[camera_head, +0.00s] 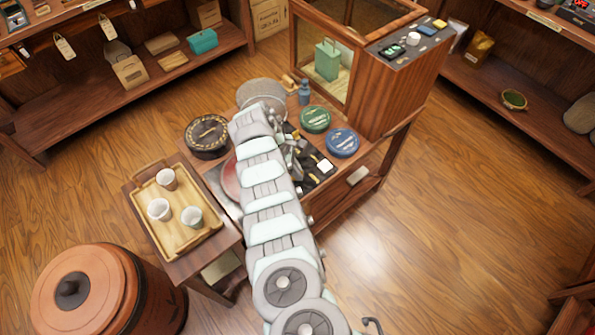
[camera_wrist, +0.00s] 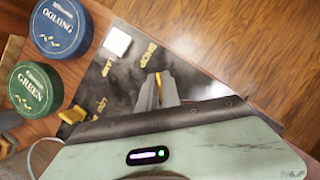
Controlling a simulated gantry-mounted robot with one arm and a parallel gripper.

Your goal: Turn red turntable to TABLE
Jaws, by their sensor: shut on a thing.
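The red turntable (camera_head: 230,179) is a dull red disc on the counter, mostly hidden behind my arm in the head view. In the wrist view my gripper (camera_wrist: 159,77) is over a dark panel (camera_wrist: 192,80) with gold lettering, one word reading SHOP. Its fingers are close together on a thin yellow piece (camera_wrist: 158,80), of which only a sliver shows. I cannot tell what this piece belongs to. The red turntable is not visible in the wrist view, and no TABLE mark is readable.
A white square block (camera_wrist: 117,41) and a yellow block (camera_wrist: 73,116) are on the panel. Beside it are a green tin (camera_head: 315,119) and a blue tin (camera_head: 342,143). A black round tin (camera_head: 207,136) and a tray (camera_head: 150,194) with cups are to the left.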

